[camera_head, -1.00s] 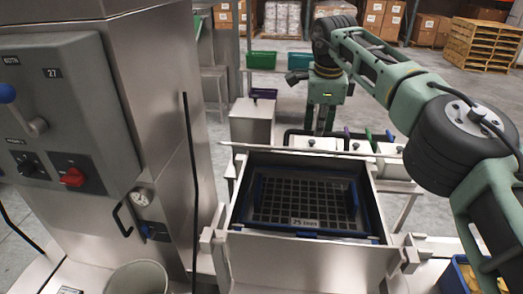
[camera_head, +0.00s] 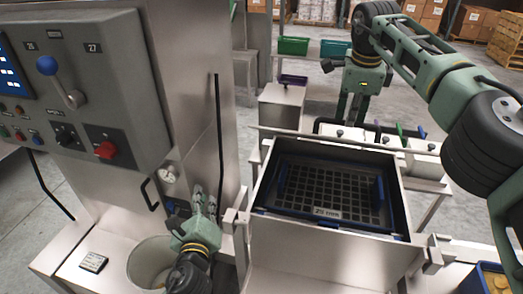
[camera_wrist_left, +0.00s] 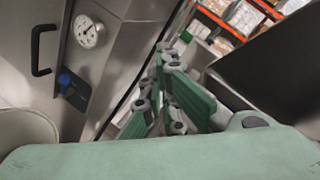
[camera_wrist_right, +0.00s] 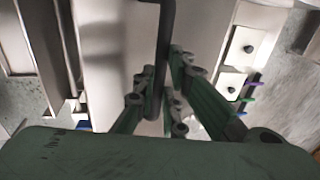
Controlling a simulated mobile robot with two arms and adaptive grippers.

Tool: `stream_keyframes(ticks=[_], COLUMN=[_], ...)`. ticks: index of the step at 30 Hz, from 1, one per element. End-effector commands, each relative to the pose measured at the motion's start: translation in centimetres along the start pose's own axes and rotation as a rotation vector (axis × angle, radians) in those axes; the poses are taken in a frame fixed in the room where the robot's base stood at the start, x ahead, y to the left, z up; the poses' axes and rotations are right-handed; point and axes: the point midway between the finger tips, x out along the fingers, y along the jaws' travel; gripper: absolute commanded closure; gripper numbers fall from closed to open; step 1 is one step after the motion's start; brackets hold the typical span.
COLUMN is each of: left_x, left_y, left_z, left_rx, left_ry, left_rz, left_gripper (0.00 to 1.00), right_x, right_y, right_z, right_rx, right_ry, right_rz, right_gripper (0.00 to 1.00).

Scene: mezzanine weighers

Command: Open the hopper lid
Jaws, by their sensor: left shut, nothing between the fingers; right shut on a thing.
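The steel hopper (camera_head: 265,190) is uncovered at its top and shows a dark grid screen (camera_head: 325,187) inside, with a "25 mm" plate. The hopper lid (camera_head: 290,134) stands at the back edge, seen nearly edge-on as a thin strip. Its black bar handle (camera_head: 325,121) shows behind that strip. My right gripper (camera_head: 347,112) is behind the lid, shut on the handle; the handle (camera_wrist_right: 166,45) also runs between the fingers in the right wrist view. My left gripper (camera_head: 203,200) is shut and empty, left of the hopper by the steel cabinet.
A steel cabinet (camera_head: 190,80) with a control box (camera_head: 100,60) fills the left. A pail (camera_head: 140,262) stands at front left below my left arm. A gauge (camera_wrist_left: 88,32) is beside my left gripper. Small white bins (camera_head: 424,160) stand behind right.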

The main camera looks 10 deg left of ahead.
Motion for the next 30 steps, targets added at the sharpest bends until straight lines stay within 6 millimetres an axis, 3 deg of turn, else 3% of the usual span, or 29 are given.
stream_keyframes(ticks=[1, 3, 6, 10, 17, 30], left_x=[-0.9, -2.2, -4.1, -6.1, -7.2, -0.7], left_y=[-3.0, -6.7, -11.1, -15.0, -17.6, -20.4], left_z=[0.3, 0.9, 1.4, 1.6, 1.7, 1.9], left_rx=[0.091, 0.224, 0.384, 0.526, 0.621, 0.62], left_ry=[-0.01, -0.032, -0.07, -0.112, -0.147, -0.148], left_rz=[-0.064, -0.145, -0.241, -0.329, -0.385, -0.385], left_gripper=[1.0, 1.0, 1.0, 1.0, 1.0, 1.0], right_x=[0.6, 0.6, 0.6, 0.6, 0.6, 0.6], right_y=[-0.1, -0.1, -0.1, -0.1, -0.1, -0.1], right_z=[-0.2, -0.2, -0.2, -0.2, -0.2, -0.2], right_rx=[0.003, 0.003, 0.003, 0.003, 0.002, 0.002], right_ry=[0.004, 0.004, 0.004, 0.004, 0.003, 0.003], right_rz=[-0.006, -0.006, -0.005, -0.005, -0.005, -0.005], right_gripper=[1.0, 1.0, 1.0, 1.0, 1.0, 1.0])
